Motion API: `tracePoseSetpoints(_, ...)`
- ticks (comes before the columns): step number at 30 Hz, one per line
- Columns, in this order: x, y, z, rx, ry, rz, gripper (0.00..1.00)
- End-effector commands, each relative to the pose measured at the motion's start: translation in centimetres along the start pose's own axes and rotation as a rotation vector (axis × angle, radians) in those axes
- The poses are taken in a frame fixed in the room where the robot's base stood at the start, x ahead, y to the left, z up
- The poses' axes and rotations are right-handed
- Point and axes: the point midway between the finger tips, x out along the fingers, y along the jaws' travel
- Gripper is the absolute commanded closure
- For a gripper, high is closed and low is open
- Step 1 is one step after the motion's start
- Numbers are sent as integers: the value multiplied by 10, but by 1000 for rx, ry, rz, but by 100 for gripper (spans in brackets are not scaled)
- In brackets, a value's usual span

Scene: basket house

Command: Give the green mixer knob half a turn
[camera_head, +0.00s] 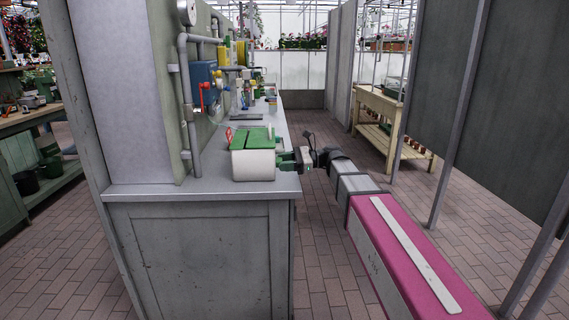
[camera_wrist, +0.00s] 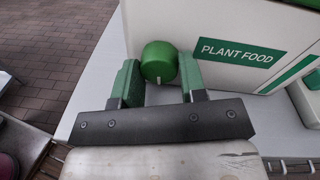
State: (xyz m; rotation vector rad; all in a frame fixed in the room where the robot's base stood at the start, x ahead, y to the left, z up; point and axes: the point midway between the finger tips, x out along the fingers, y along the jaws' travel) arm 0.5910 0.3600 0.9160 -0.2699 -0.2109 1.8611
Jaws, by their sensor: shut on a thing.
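The green mixer knob (camera_wrist: 158,60) is a round knob on the front of a white box labelled PLANT FOOD (camera_wrist: 215,22). A short pale mark shows near the knob's lower edge. In the wrist view my gripper (camera_wrist: 160,78) has one green finger on each side of the knob and is shut on it. In the head view the box (camera_head: 253,166) has a green lid and sits on the grey bench top. My gripper (camera_head: 287,160) reaches it from the right. The knob is hidden there behind the gripper.
The grey bench (camera_head: 200,197) carries pipes, a blue box (camera_head: 204,80) and small items along its wall side. A wooden table (camera_head: 383,104) stands at the back right, and a grey partition (camera_head: 515,110) at the right.

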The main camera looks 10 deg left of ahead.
Motion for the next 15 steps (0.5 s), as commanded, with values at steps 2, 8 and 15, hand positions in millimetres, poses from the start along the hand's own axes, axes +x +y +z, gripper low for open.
tracePoseSetpoints(2,0,1,-2,28,2,4,85)
tracePoseSetpoints(8,0,1,-2,68,-1,7,85)
tracePoseSetpoints(15,0,1,-2,77,-1,8,85)
